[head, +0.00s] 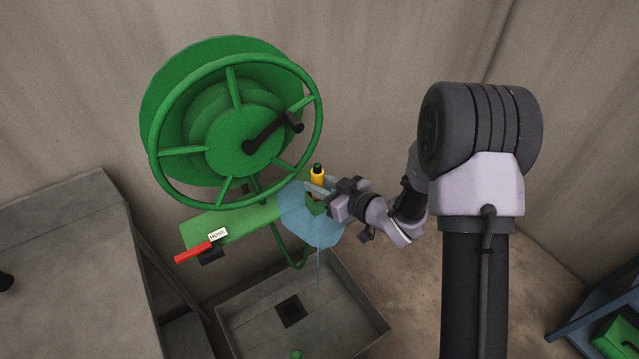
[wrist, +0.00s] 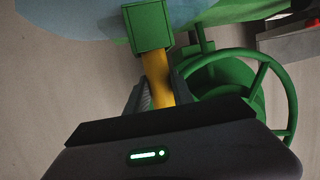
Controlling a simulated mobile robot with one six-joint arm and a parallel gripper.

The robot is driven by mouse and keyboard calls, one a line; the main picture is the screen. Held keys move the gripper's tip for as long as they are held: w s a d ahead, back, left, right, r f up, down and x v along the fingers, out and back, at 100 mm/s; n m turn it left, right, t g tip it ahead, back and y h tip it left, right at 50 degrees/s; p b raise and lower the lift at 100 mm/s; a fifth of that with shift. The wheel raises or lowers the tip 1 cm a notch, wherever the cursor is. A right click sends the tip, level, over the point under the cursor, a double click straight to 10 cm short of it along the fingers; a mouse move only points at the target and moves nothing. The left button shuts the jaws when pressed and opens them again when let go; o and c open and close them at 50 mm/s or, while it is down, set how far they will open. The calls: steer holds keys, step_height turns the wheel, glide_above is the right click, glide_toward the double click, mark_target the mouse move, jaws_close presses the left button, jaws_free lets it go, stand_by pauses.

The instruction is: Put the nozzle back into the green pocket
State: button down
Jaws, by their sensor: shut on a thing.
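The yellow nozzle (head: 317,176) with a dark tip stands upright beside the hose reel. My gripper (head: 318,191) is shut on it from the right. In the wrist view the nozzle (wrist: 157,75) lies between my two fingers (wrist: 158,92). The green pocket (head: 315,208) is directly below the nozzle in the head view. In the wrist view the square green pocket (wrist: 149,26) meets the nozzle's far end. The nozzle's lower end is hidden there, and I cannot tell how deep it sits in the pocket.
A green hose reel (head: 222,143) with a black crank stands behind left. A green plate (head: 240,222) carries a HOSE label (head: 218,234) and a red lever (head: 192,253). A pale blue shape (head: 300,227) surrounds the pocket. A grey basin (head: 345,322) lies below; a grey table (head: 65,250) is left.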

steer(key=c, duration=1)
jaws_free()
steer(key=s+d+r+p, duration=0.1)
steer(key=r, duration=0.1)
steer(key=s+d+r+p, duration=0.1)
steer(key=r+p, duration=0.1)
steer(key=r, duration=0.1)
steer(key=shift+s+d+r+p, duration=0.3)
steer(key=shift+s+d+p, duration=0.1)
steer(key=shift+s+d, duration=0.1)
